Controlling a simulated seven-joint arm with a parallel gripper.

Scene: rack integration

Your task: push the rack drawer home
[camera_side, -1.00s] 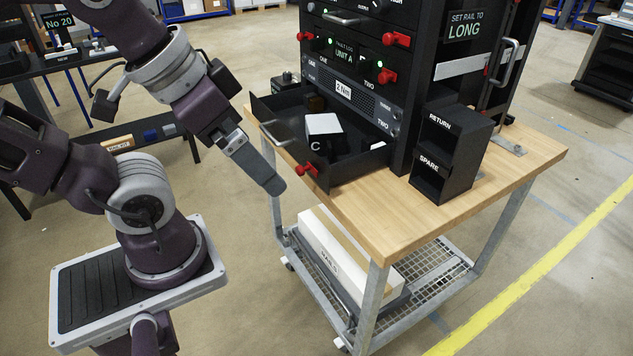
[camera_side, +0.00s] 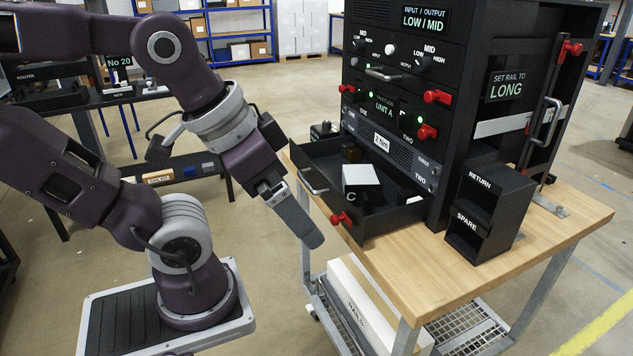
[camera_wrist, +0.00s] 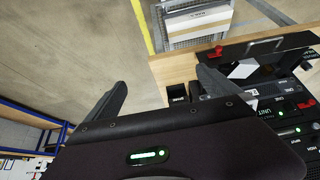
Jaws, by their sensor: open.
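The rack drawer (camera_side: 385,222) is pulled out at the bottom of the black rack (camera_side: 420,110), above the wooden bench top. It has a metal handle (camera_side: 313,183) and a red knob (camera_side: 342,219) on its front. Inside lies a white-topped block marked C (camera_side: 361,178), with dark items around it. My gripper (camera_side: 312,238) points down in front of the drawer, apart from it; one finger hides the other in the side view. In the wrist view my gripper (camera_wrist: 160,92) shows two fingers spread wide with nothing between them. The drawer handle (camera_wrist: 265,47) shows there at upper right.
The bench top (camera_side: 480,270) carries RETURN and SPARE bins (camera_side: 482,210) right of the drawer. A lower shelf holds a white RAILS box (camera_side: 355,305). Red knobs (camera_side: 427,132) stick out of the rack face. Free floor lies in front of the bench.

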